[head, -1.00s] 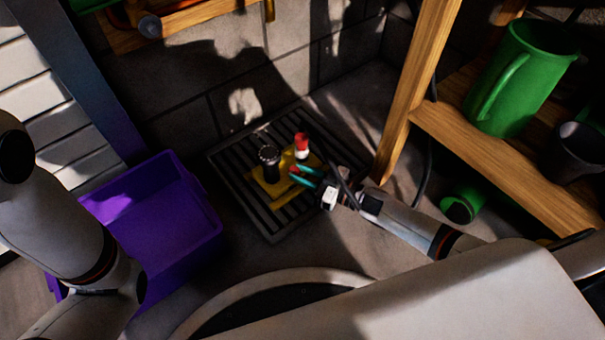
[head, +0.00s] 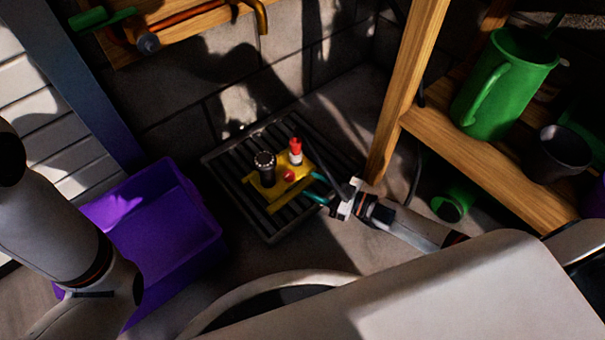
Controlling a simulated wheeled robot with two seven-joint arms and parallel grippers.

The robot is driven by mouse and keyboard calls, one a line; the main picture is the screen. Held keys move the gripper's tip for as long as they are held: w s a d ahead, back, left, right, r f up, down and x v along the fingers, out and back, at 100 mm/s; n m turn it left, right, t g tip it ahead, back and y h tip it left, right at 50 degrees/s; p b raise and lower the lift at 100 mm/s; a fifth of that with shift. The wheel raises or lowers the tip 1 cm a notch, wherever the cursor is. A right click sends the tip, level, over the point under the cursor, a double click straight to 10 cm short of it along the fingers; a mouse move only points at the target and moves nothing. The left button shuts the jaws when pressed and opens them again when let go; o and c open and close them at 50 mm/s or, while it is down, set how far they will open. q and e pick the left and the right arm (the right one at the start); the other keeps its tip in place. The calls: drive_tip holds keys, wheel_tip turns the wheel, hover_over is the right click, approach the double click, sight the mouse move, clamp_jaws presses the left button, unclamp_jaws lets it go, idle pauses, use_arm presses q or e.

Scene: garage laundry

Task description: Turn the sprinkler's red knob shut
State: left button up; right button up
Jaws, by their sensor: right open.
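The sprinkler (head: 268,191) is yellow with a black round head and stands on a dark slatted floor grate. A small round red knob (head: 289,174) sits on its side facing my right gripper. A white post with a red top (head: 296,150) rises just behind it. My right gripper (head: 316,186) is open, with teal fingertips just right of the sprinkler. A small gap shows between the fingers and the red knob, and nothing is between them. My left arm is at the left edge; its gripper is not in view.
The grate (head: 235,204) lies against the block wall. A purple bin (head: 165,232) stands left of it. A wooden shelf (head: 487,167) with a post is at right, holding a green watering can (head: 500,88) and a dark pot (head: 555,155). A green cylinder (head: 452,204) lies under the shelf.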

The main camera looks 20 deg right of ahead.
drive_tip(key=p+v, duration=0.2)
drive_tip(key=v, duration=0.4)
drive_tip(key=shift+r, duration=0.1)
drive_tip(key=shift+s+d, duration=0.2)
drive_tip(key=shift+d, duration=0.05)
drive_tip(key=shift+a, duration=0.1)
